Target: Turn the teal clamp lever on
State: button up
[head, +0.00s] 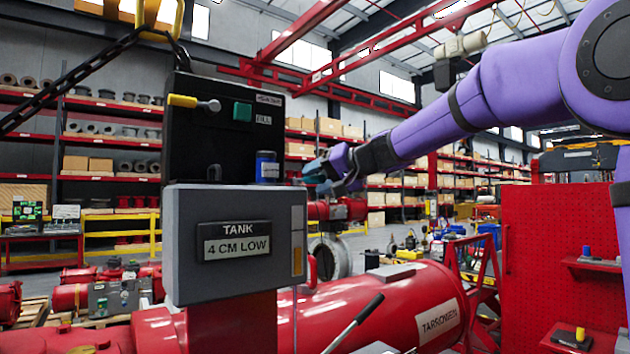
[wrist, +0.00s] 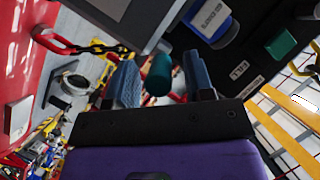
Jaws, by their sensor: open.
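The teal clamp lever shows in the wrist view as a dark teal rounded end (wrist: 158,74), between the two blue finger pads. My gripper (wrist: 162,82) is open around it, with a visible gap on at least the right side. I cannot tell whether either pad touches it. In the head view my gripper (head: 322,172) reaches in from the right, just right of the black control box (head: 205,140). There I cannot tell the lever from the blue fingers, and its mount is hidden.
The grey TANK box (head: 185,245) stands below.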

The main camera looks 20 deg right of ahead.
jog(key=shift+w+a+f, duration=0.15)
jog(key=shift+w+a, duration=0.2)
grip_shut()
